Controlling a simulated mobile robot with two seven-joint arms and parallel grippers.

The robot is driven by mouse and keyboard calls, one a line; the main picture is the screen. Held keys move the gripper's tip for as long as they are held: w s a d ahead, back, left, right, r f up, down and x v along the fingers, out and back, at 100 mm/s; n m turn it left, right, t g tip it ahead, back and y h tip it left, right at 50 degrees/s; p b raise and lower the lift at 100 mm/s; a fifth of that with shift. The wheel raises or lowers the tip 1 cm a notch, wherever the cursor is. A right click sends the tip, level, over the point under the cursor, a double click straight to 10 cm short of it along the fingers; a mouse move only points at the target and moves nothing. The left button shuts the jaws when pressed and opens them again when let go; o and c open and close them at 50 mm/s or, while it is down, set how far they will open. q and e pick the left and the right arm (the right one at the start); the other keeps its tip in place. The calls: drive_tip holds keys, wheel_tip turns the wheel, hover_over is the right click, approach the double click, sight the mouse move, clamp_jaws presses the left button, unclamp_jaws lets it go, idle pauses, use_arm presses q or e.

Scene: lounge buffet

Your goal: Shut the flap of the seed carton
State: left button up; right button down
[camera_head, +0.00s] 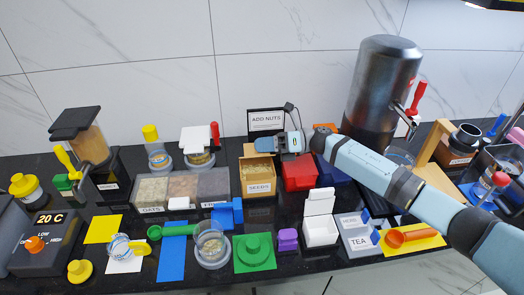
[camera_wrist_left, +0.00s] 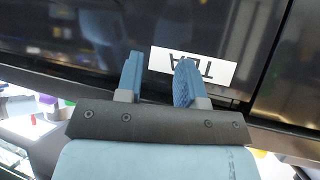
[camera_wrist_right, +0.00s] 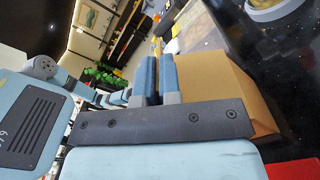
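The seed carton (camera_head: 258,190), tan and labelled SEEDS, stands on the dark counter with its top open and seeds showing. Its flap (camera_head: 250,149) stands raised at the back edge. My right gripper (camera_head: 276,146) is at the back right of the carton, close to the flap. In the right wrist view its fingers (camera_wrist_right: 158,75) are together, with a tan carton surface (camera_wrist_right: 220,85) right beside them; whether they touch it is unclear. My left gripper (camera_wrist_left: 158,80) is open and empty, low before the counter front near a TEA label; it is outside the head view.
A red box (camera_head: 299,177) stands right of the carton, and grain bins (camera_head: 152,190) stand left. An ADD NUTS sign (camera_head: 266,121) is behind. A large metal dispenser (camera_head: 380,90) stands behind my right arm. A white open box (camera_head: 320,228) and a green mat (camera_head: 240,266) are in front.

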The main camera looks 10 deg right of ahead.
drive_tip(key=shift+s+f+n+b, duration=0.45)
drive_tip(key=shift+f+n+b, duration=0.15)
drive_tip(key=shift+b, duration=0.45)
drive_tip(key=shift+s+n+b, duration=0.3)
drive_tip(key=shift+n+b, duration=0.3)
drive_tip(key=shift+b, duration=0.3)
use_arm(q)
drive_tip(key=f, duration=0.3)
drive_tip(key=shift+w+d+f, duration=0.2)
drive_tip(key=shift+w, duration=0.15)
drive_tip(key=shift+d+n, duration=0.1)
drive_tip(key=shift+n, duration=0.2)
use_arm(e)
drive_tip(key=shift+r, duration=0.1)
use_arm(q)
drive_tip(key=shift+f, duration=0.1)
use_arm(e)
drive_tip(key=c, duration=1.3)
unclamp_jaws()
